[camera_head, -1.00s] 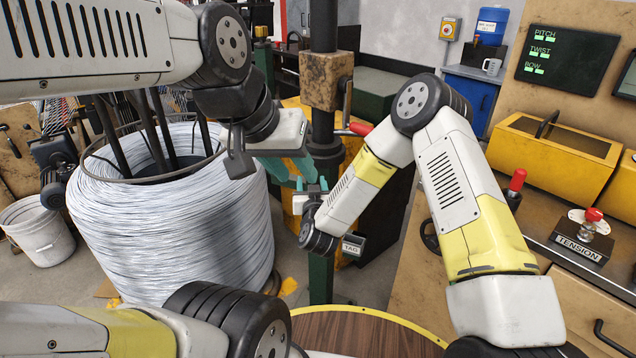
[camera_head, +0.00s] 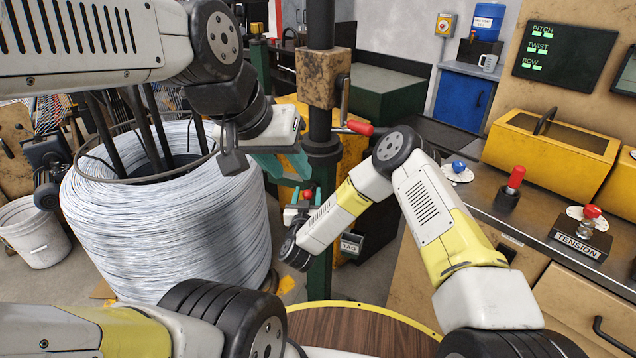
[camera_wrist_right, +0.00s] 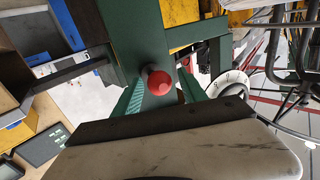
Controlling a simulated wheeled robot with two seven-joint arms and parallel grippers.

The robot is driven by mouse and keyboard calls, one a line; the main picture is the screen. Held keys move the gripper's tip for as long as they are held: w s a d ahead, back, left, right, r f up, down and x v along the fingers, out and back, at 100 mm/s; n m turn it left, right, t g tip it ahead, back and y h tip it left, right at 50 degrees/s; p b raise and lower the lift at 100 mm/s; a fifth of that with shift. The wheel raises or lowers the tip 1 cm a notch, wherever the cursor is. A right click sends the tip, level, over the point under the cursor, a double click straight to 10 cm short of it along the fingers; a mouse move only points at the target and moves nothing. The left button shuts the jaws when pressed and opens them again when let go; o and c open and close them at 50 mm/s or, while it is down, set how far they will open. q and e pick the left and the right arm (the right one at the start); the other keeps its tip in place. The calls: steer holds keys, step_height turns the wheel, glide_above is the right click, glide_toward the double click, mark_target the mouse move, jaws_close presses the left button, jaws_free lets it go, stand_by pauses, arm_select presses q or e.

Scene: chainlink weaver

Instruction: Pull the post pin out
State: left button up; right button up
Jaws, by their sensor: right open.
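The post pin shows as a red knob (camera_head: 308,194) on the green post (camera_head: 319,270), below the dark upright column. My right gripper (camera_head: 306,195) is open, with its teal fingertips on either side of the knob. In the right wrist view the red knob (camera_wrist_right: 158,82) stands against the green post, between the open fingers (camera_wrist_right: 160,97), with a visible gap on each side. My left gripper (camera_head: 284,165) is higher, beside the column and the wire coil. I cannot tell whether its teal fingers are apart.
A large wire coil (camera_head: 165,225) stands at left. A red-handled crank (camera_head: 358,128) sticks out from the column above my right arm. The workbench at right carries a yellow box (camera_head: 548,150) and a tension knob (camera_head: 590,212). A round wooden top (camera_head: 350,330) lies in front.

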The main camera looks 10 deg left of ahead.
steer(key=shift+w, duration=0.15)
jaws_close()
stand_by(1.4)
